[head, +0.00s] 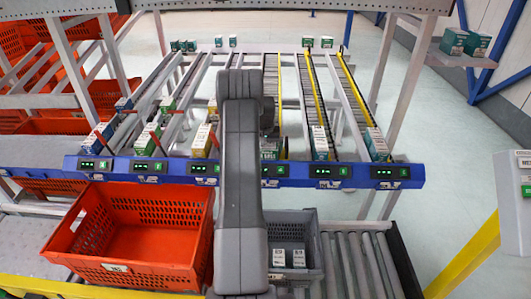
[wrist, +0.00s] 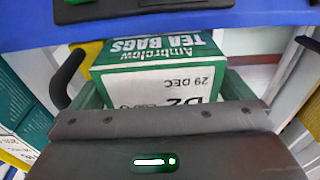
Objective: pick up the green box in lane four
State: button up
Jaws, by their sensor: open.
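The green box (head: 270,148) stands at the front end of the fourth lane in the head view, partly hidden by my arm. In the wrist view the green box (wrist: 165,75) shows close up, with a green top marked tea bags and a white label. My gripper (wrist: 165,92) is open right at the box, with the box in front of it between its sides. I cannot tell whether the jaws touch it. In the head view my gripper is mostly hidden behind my arm.
A blue rail (head: 300,182) with displays runs across the lane fronts. Other boxes stand in neighbouring lanes, such as a teal one (head: 319,143) to the right. Below are an empty orange tote (head: 180,262) and a grey tote (head: 312,240) with labelled items or tags showing.

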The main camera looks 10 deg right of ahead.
jog(key=c, duration=0.8)
